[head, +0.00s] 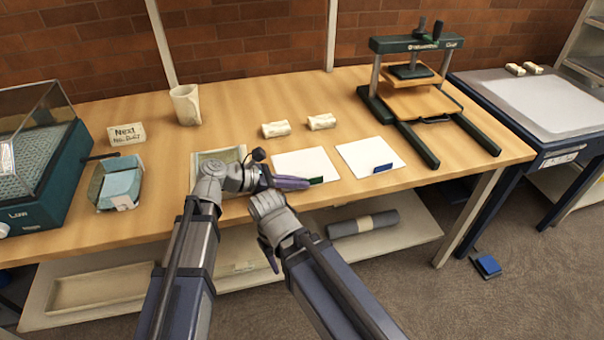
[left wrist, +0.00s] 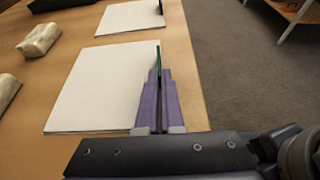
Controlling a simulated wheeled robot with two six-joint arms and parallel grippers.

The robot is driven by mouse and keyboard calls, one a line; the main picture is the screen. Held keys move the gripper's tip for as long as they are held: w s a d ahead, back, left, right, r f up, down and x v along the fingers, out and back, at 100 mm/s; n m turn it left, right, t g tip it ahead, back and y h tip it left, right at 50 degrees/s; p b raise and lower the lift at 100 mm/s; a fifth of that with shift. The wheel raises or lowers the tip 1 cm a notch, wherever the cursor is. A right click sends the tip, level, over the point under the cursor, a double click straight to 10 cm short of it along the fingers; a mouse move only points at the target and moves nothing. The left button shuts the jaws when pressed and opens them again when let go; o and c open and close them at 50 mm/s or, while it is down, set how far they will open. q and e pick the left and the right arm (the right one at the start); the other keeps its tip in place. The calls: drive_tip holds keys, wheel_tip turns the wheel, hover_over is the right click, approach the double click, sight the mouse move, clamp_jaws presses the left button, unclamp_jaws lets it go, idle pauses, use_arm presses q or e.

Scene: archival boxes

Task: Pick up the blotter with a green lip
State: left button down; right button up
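The blotter with a green lip (head: 303,163) is a white sheet lying flat near the table's front edge; it also shows in the left wrist view (left wrist: 100,88). Its upright green lip (head: 317,180) is along the front edge. My left gripper (head: 306,184) is at that lip, its purple fingers lying along the edge. In the left wrist view the fingers (left wrist: 160,75) are close together with the thin lip between their tips. A similar blotter with a blue lip (head: 370,157) lies to the right. My right gripper (head: 270,260) hangs in front of the table edge; its finger gap is unclear.
A press (head: 415,80) stands at the back right. Two cream blocks (head: 276,129) lie behind the blotters. A shallow tray (head: 222,156) is behind my left wrist. A cup (head: 186,104), a blue-green box (head: 118,183) and a clear-lidded machine (head: 35,160) are left.

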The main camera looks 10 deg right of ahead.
use_arm(q)
drive_tip(key=shift+r, duration=0.1)
wheel_tip(320, 180, up, 10)
drive_tip(key=p, duration=1)
